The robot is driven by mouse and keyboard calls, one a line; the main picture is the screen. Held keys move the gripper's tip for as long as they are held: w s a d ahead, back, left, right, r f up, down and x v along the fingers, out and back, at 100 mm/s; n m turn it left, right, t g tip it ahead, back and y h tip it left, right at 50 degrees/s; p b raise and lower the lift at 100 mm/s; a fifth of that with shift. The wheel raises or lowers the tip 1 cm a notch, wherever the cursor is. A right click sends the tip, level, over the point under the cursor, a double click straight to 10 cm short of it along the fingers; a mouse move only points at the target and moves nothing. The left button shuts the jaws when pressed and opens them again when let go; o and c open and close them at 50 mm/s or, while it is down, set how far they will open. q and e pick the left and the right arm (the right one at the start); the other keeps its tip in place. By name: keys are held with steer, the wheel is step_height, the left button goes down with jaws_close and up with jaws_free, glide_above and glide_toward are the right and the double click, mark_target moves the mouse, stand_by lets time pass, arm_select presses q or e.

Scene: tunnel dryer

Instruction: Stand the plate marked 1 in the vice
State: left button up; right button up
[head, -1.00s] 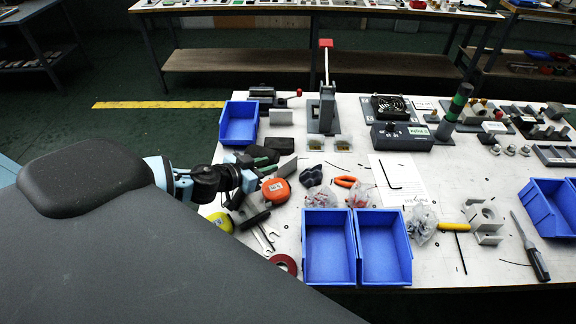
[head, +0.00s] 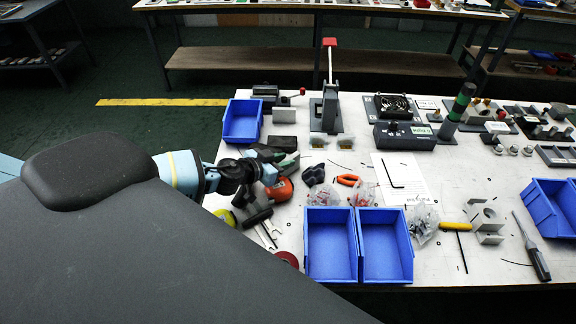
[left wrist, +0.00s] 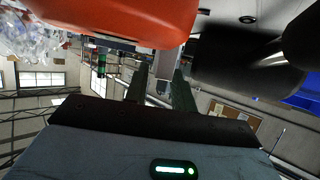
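My left gripper (head: 277,160) reaches in from the left over the near left of the bench, among loose tools. In the left wrist view its two dark fingers (left wrist: 160,85) stand apart, so it is open. A small grey plate (head: 291,160) shows at the fingertips, partly hidden by them. A pale grey face (left wrist: 164,64) shows beyond and between the fingers in the wrist view. No number can be read on it. The vice (head: 266,91), dark with a red-tipped handle, stands at the back left of the bench. My right gripper is out of view.
An orange tape measure (head: 282,190) lies just under the gripper, with pliers-like tools, spanners (head: 268,232) and a red roll around it. Two blue bins (head: 331,245) sit in front.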

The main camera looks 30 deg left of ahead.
mark_target(289, 158)
arm_select(q)
steer(key=shift+x, duration=1.3)
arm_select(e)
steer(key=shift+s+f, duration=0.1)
arm_select(q)
jaws_close()
